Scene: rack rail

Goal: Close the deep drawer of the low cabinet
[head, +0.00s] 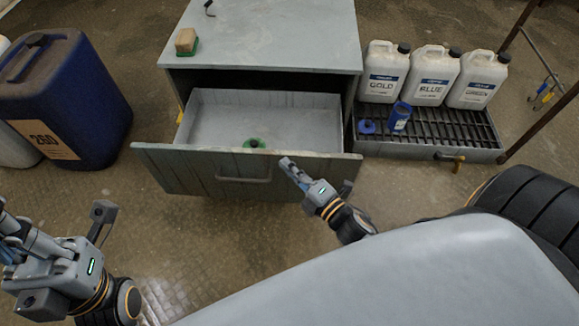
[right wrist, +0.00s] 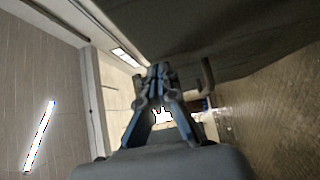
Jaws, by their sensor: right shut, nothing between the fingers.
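The low cabinet (head: 262,35) stands at the top middle of the head view. Its deep drawer (head: 220,165) is pulled well out, with the pale inside showing and a bar handle (head: 243,180) on its front. A small green and dark item (head: 254,144) lies in the drawer. My right gripper (head: 287,163) is shut and empty at the right part of the drawer front; I cannot tell whether it touches. Its closed fingertips (right wrist: 158,72) also show in the right wrist view. My left gripper (head: 12,235) is at the lower left, away from the drawer, its fingers partly cut off.
A sponge-like block (head: 186,40) lies on the cabinet top. A blue drum (head: 75,95) stands left of the cabinet. White jugs (head: 430,75) stand on a grated tray (head: 470,130) to the right. Open floor (head: 190,225) lies before the drawer.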

